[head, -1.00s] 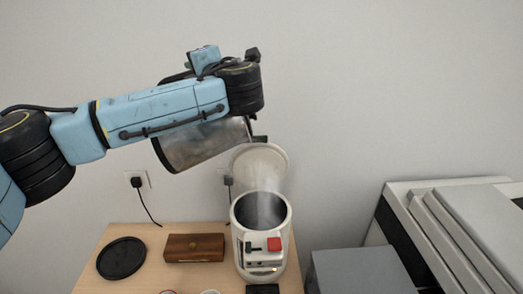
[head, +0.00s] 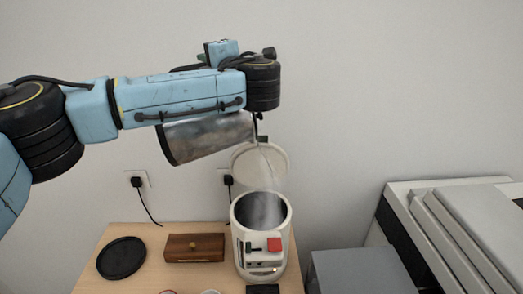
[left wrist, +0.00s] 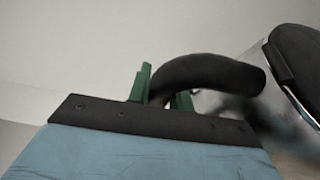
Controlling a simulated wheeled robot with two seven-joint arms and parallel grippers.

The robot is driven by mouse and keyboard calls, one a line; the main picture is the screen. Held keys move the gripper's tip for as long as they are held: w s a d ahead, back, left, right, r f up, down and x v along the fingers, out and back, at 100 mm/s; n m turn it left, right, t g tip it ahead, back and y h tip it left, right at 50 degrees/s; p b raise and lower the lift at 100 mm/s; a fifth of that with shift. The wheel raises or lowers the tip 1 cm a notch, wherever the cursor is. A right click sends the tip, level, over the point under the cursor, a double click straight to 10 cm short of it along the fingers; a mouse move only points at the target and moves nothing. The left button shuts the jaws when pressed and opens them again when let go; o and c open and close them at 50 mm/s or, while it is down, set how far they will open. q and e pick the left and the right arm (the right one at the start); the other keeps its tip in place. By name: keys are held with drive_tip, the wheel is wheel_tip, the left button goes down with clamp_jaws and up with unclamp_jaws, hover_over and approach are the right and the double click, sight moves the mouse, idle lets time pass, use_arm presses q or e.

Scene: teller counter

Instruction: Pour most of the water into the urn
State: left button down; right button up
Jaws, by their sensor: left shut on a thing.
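A metal pitcher (head: 205,138) is tilted above the urn, its dark base to the left and its mouth to the right. My left gripper (left wrist: 168,92) is shut on its black handle (left wrist: 215,75) in the left wrist view; my arm hides the grip in the head view. A thin stream of water (head: 266,165) falls from the pitcher's mouth toward the urn. The white urn (head: 245,255) stands on the table with its round lid (head: 240,165) raised open behind it. My right gripper is not in view.
A black round mat (head: 121,258) and a wooden box (head: 195,247) lie on the wooden table (head: 140,235) left of the urn. A grey box and a large white machine (head: 450,230) stand to the right. Plugs with cords hang on the wall.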

use_arm(q)
drive_tip(key=shift+w+d+r+m+t, duration=0.1)
drive_tip(key=shift+d+r+m+t, duration=0.05)
drive_tip(key=shift+d+r+m, duration=0.35)
drive_tip(key=shift+w+d+r+m+t, duration=0.15)
drive_tip(key=shift+d+r+m, duration=0.1)
drive_tip(key=shift+d, duration=0.3)
idle(3.4)
drive_tip(key=shift+w+d+r+m+y, duration=0.15)
drive_tip(key=shift+d+m+y, duration=0.2)
drive_tip(key=shift+d, duration=0.35)
idle(1.3)
